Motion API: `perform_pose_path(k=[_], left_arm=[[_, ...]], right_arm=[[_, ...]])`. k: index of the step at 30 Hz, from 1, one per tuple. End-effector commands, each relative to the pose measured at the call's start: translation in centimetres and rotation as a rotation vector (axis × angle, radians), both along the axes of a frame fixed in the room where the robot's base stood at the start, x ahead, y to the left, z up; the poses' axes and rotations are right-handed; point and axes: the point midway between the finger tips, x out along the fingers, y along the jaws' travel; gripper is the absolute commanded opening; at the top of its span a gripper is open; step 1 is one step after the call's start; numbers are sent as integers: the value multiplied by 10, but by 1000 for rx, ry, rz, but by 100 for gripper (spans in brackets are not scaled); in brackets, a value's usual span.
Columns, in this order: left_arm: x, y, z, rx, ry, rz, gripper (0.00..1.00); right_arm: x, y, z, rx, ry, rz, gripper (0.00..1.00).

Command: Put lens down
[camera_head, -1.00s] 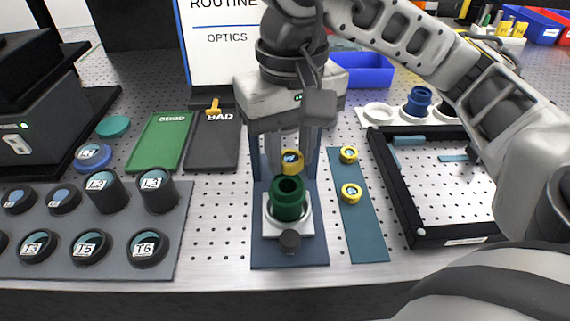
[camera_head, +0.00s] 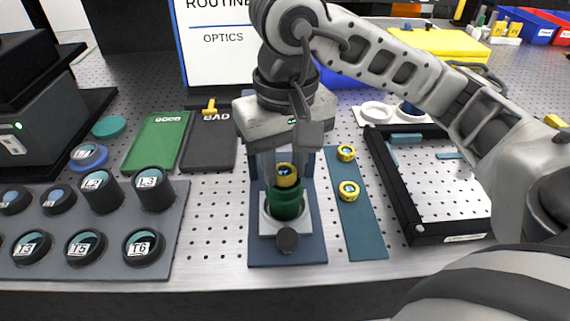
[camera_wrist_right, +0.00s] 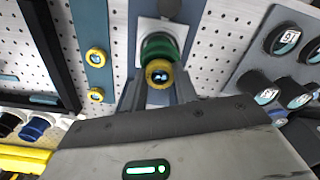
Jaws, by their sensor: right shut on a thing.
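The lens, a yellow ring with dark glass and a small label (camera_head: 286,175), is held between the fingers of my right gripper (camera_head: 284,170). It is at the top of the green cylindrical holder (camera_head: 286,205), which stands on a white square base on a blue plate. In the right wrist view the lens (camera_wrist_right: 159,74) overlaps the green holder (camera_wrist_right: 160,47); whether it touches the holder I cannot tell. My left gripper is not in view.
Two more yellow-ringed lenses (camera_head: 349,190) lie on a teal strip (camera_head: 367,234) to the right. A black-framed tray (camera_head: 405,205) stands beyond it. Green (camera_head: 156,142) and black (camera_head: 209,150) trays and a grey rack (camera_head: 160,255) of labelled black cylinders are to the left.

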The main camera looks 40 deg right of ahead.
Motion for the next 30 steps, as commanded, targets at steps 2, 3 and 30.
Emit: perform_pose_path(k=[2,3,30], left_arm=[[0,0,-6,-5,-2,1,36],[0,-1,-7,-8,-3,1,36],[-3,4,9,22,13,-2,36]], right_arm=[[-3,2,-17,-2,28,2,8],[-3,2,-18,-2,27,2,8],[-2,1,67,-3,15,1,51]])
